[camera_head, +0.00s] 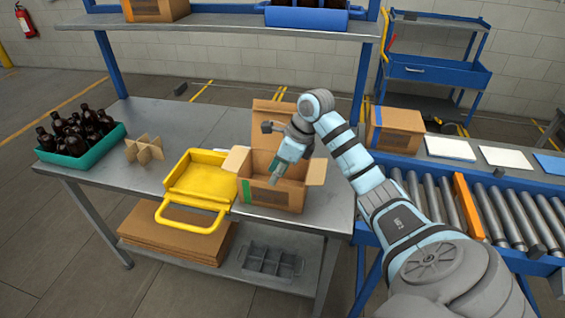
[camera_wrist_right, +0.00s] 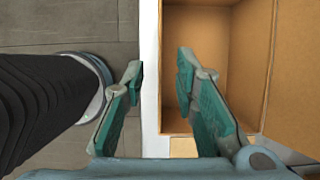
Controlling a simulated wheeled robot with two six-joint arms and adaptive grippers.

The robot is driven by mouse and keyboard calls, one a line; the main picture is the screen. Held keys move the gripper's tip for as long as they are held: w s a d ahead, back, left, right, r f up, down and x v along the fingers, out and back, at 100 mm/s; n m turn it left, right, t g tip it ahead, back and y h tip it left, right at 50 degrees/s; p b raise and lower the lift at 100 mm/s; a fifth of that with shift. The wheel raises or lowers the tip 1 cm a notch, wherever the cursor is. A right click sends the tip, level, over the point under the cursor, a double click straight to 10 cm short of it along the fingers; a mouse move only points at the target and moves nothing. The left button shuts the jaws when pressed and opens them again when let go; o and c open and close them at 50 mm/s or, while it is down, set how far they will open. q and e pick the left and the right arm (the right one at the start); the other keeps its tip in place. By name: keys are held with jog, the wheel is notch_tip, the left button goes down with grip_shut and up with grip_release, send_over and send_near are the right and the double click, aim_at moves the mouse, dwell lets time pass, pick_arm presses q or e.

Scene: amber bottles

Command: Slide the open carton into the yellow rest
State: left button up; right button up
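The open carton (camera_head: 270,195) is a brown box with its flaps spread, standing on the grey table near its right front part. Its visible inside looks empty in the wrist view (camera_wrist_right: 212,45). The yellow rest (camera_head: 202,182) is a shallow tray with a looped handle at the front edge, directly left of the carton. My right gripper (camera_head: 279,170) is over the carton's near side. In the wrist view its fingers (camera_wrist_right: 161,72) are apart, one outside the carton's wall and one over its inside; contact cannot be told. My left gripper is not in view.
A green crate (camera_head: 78,157) of dark bottles and a cardboard divider (camera_head: 144,150) stand on the left of the table (camera_head: 105,180). A roller conveyor (camera_head: 500,205) with a closed carton (camera_head: 396,130) lies to the right. The table is clear behind the rest.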

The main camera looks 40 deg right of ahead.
send_over(265, 206)
notch_tip(265, 206, down, 9)
jog(key=shift+w+f, duration=0.1)
jog(key=shift+d, duration=0.1)
jog(key=shift+c, duration=0.2)
grip_shut()
